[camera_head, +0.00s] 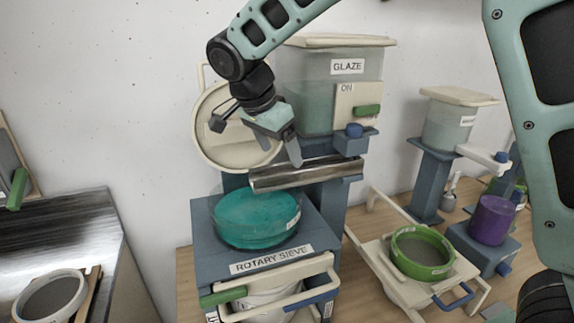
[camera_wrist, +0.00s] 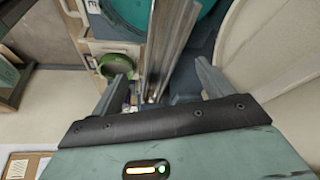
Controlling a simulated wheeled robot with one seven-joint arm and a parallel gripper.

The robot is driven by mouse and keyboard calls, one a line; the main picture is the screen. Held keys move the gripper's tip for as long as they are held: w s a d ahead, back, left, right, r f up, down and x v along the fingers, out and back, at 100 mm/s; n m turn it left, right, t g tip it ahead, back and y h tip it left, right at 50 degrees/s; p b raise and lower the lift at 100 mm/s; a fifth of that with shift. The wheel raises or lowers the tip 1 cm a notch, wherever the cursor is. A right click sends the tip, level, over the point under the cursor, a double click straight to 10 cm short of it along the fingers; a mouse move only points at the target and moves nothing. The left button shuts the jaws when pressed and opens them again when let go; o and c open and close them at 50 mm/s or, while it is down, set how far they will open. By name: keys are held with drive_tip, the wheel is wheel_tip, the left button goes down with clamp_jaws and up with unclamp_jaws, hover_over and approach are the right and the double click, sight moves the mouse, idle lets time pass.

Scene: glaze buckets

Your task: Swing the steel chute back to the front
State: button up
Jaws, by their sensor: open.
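The steel chute (camera_head: 308,175) is a shiny half-round trough, lying nearly level below the glaze tank and above the rear of the rotary sieve's teal bowl (camera_head: 255,218). Its left end is free; its right end meets the blue-grey stand. My gripper (camera_head: 280,149) is open and empty, fingers pointing down just above the chute's left part. In the wrist view the chute (camera_wrist: 168,40) runs lengthwise between the two spread fingers of my gripper (camera_wrist: 160,66). I see no contact, but the exact gap cannot be told.
A round cream lid (camera_head: 212,140) stands close behind my gripper. A green ring sieve (camera_head: 422,252) and purple pot (camera_head: 491,220) stand right.

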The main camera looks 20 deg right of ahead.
sight(288, 170)
drive_tip(key=p+x, duration=0.1)
drive_tip(key=x, duration=0.6)
drive_tip(key=shift+p, duration=0.3)
drive_tip(key=c, duration=1.3)
